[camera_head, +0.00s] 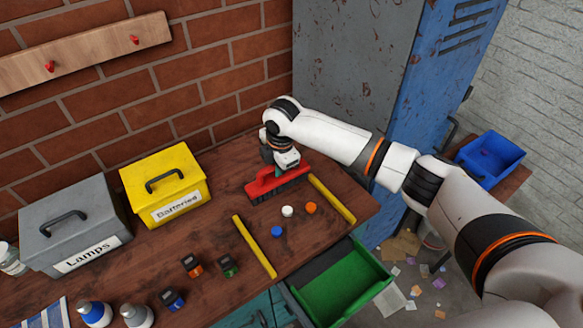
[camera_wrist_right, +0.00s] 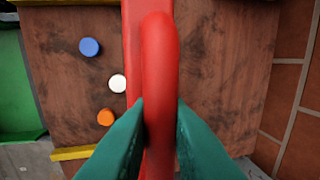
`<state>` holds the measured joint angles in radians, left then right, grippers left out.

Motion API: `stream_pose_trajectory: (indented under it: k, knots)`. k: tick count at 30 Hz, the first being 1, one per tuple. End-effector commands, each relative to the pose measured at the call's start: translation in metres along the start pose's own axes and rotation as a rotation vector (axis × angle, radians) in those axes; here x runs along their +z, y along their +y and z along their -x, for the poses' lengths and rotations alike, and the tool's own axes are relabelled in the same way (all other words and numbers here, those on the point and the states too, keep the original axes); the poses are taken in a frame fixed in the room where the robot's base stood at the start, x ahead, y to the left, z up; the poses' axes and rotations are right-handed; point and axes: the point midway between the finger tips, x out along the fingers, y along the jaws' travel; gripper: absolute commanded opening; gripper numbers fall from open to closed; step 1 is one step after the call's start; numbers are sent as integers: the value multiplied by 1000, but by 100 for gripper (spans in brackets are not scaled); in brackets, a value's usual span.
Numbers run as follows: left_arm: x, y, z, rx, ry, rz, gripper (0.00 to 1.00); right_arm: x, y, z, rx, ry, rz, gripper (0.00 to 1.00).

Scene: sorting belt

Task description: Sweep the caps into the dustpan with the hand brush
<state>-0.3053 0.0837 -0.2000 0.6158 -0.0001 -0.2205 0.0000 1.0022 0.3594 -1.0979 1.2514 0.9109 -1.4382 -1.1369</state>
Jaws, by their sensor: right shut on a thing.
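The red hand brush (camera_head: 276,183) with dark bristles rests on or just above the bench, behind the caps. My right gripper (camera_head: 285,168) is shut on its red handle; the teal fingers clasp it in the right wrist view (camera_wrist_right: 160,112). A blue cap (camera_head: 277,231), a white cap (camera_head: 287,211) and an orange cap (camera_head: 311,208) lie apart in front of the brush, not touching it. The open green tray at the bench's front edge (camera_head: 376,285) appears to be the dustpan; it looks empty. My left gripper is out of view.
Two yellow strips, left (camera_head: 254,246) and right (camera_head: 332,199), flank the caps. A yellow Batteries box (camera_head: 180,180) and grey Lamps box (camera_head: 75,222) stand left. Several small bottles and jars stand front left. A blue locker (camera_head: 440,90) and blue bin (camera_head: 490,158) are at right.

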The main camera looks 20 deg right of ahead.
Motion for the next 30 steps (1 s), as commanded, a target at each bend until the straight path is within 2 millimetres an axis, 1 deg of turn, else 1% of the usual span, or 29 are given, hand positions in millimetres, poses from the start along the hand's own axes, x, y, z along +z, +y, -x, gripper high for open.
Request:
stream_pose_trajectory:
  k: [5,9,15,26,28,30]
  knots:
    - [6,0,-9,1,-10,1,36,2,-1,-8,-1,-6,30,0]
    - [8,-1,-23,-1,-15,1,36,2,2,-20,-1,-6,29,0]
    - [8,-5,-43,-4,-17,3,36,2,6,-39,-1,-5,28,0]
    - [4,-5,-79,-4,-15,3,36,1,12,-71,-1,-4,27,0]
    - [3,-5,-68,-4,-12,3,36,0,18,-62,0,-4,28,0]
    - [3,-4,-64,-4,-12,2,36,0,25,-61,0,-4,27,0]
